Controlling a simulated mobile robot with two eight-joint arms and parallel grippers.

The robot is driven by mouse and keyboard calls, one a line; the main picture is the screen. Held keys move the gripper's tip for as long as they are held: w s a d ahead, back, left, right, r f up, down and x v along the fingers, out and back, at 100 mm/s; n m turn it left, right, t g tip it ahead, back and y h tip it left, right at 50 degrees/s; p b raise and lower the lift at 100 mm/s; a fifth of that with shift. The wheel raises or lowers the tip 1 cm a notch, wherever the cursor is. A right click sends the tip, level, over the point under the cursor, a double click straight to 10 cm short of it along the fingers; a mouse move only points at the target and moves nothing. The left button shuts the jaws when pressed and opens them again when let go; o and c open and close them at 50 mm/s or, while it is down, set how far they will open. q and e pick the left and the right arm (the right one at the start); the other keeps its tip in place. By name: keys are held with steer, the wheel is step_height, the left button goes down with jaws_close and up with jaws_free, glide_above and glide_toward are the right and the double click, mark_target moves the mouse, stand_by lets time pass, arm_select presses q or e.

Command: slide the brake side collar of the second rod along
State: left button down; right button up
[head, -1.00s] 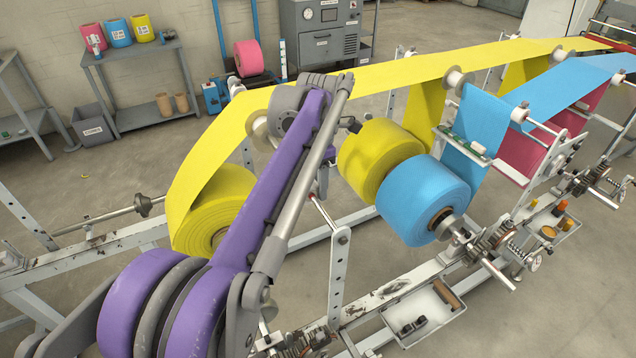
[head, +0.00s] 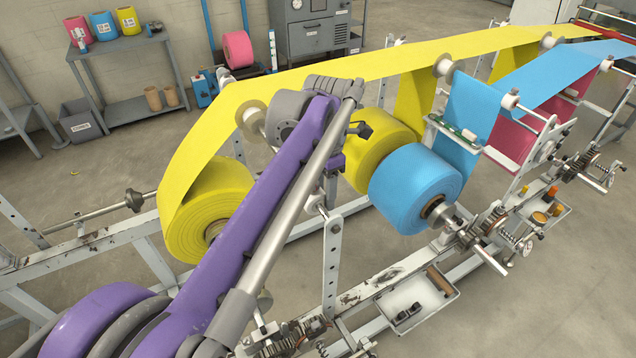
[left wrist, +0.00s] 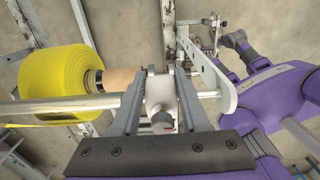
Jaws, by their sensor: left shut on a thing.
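In the left wrist view, my left gripper (left wrist: 160,72) is shut on a pale collar (left wrist: 158,92) with a small round knob on it. The collar sits between the two grey fingers, in line with a horizontal metal rod (left wrist: 208,94). A yellow roll (left wrist: 48,85) with a brown core (left wrist: 122,77) is left of the fingers. My right gripper is not seen.
A yellow web (head: 390,62) runs overhead across rollers, close to my arm. Another yellow roll (head: 205,205) is left of the arm. A white upright plate (head: 332,262) and a parts tray (head: 415,302) stand near the frame. Shelves (head: 125,72) are at the back.

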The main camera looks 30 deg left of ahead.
arm_select(q)
steer(key=shift+c, duration=2)
jaws_free()
step_height(320, 180, up, 11)
steer(key=p, duration=0.1)
steer(key=shift+f, duration=0.15)
